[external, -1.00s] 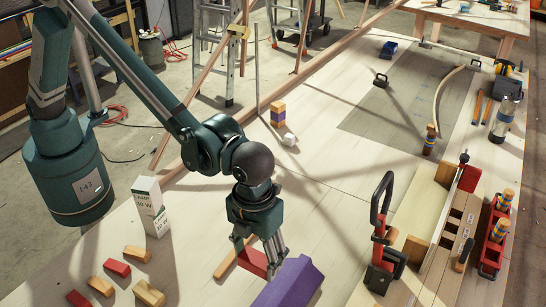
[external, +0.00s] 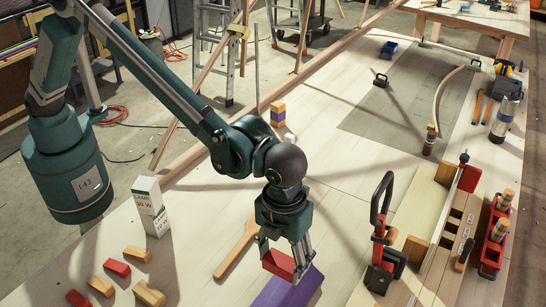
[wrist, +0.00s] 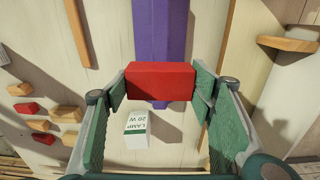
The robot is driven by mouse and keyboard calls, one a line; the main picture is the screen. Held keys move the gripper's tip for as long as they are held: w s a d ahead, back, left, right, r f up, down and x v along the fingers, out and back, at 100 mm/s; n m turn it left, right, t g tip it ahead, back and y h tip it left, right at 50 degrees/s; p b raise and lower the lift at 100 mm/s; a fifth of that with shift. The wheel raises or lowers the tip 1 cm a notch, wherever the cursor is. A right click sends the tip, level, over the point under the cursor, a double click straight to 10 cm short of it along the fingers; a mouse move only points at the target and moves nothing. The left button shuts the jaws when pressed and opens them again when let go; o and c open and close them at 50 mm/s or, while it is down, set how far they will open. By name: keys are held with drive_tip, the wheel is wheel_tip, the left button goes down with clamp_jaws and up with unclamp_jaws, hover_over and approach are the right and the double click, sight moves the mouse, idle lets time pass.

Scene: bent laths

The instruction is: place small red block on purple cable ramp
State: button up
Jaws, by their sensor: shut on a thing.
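My gripper (external: 285,255) is shut on a small red block (external: 279,264). In the wrist view the red block (wrist: 160,81) sits between the two green fingers. The purple cable ramp (external: 290,288) lies on the table below, partly hidden by the block and gripper and cut off at the bottom of the external view. In the wrist view the purple ramp (wrist: 160,30) runs behind the block and shows a little below it. The block appears to be above the ramp; whether they touch cannot be told.
A lamp box (external: 150,205) stands left on the table. Several loose red and wooden blocks (external: 118,268) lie front left. A wooden lath (external: 237,250) lies left of the ramp. A red clamp (external: 381,235) stands to the right. The table's middle (external: 335,190) is clear.

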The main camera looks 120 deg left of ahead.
hover_over(281, 291)
drive_tip(key=shift+f+p, duration=0.3)
drive_tip(key=shift+f, duration=2.6)
drive_tip(key=shift+f, duration=1.85)
drive_tip(key=shift+f, duration=0.2)
drive_tip(key=o, duration=0.9)
drive_tip(key=shift+r, duration=0.2)
wheel_tip(281, 291, up, 12)
drive_tip(key=shift+b, duration=0.3)
